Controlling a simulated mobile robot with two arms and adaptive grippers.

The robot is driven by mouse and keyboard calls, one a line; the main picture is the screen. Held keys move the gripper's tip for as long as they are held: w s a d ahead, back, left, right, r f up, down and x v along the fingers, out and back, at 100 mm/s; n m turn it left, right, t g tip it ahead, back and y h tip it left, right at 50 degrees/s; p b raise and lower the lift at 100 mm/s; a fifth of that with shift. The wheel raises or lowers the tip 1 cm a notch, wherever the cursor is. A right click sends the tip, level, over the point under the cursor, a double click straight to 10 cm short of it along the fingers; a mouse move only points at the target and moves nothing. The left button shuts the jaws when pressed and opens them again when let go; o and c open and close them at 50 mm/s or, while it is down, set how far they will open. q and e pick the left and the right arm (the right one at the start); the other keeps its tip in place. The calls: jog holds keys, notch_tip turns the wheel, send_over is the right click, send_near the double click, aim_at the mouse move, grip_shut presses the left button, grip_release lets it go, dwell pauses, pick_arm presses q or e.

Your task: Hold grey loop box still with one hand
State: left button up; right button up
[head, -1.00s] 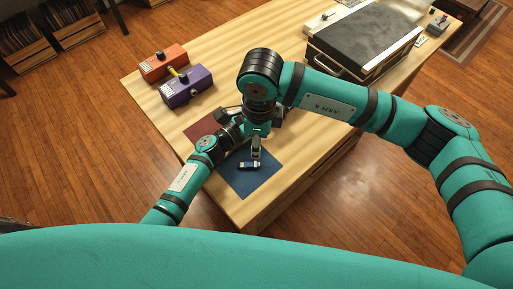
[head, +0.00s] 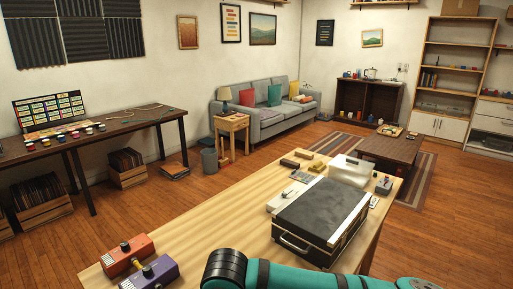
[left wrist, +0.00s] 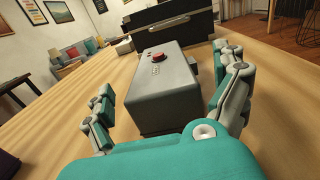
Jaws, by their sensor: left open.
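The grey loop box (left wrist: 160,85), with a red knob on top, stands on the wooden table in the left wrist view. My left gripper (left wrist: 168,108) is open, its fingers on either side of the box's near end. The left finger stands apart from the box; whether the right one touches it I cannot tell. In the head view the grey box and both grippers are out of frame; only part of my arm shows at the bottom.
In the head view an orange box (head: 127,253) and a purple box (head: 152,275) stand at the table's near left. Bare table (head: 215,215) lies between.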

pick_arm(q)
jog(key=shift+s, duration=0.1)
jog(key=v, duration=1.2)
notch_tip(320, 180, up, 10)
jog(key=p, duration=0.7)
jog(key=shift+p, duration=0.35)
jog(key=shift+f, duration=0.1)
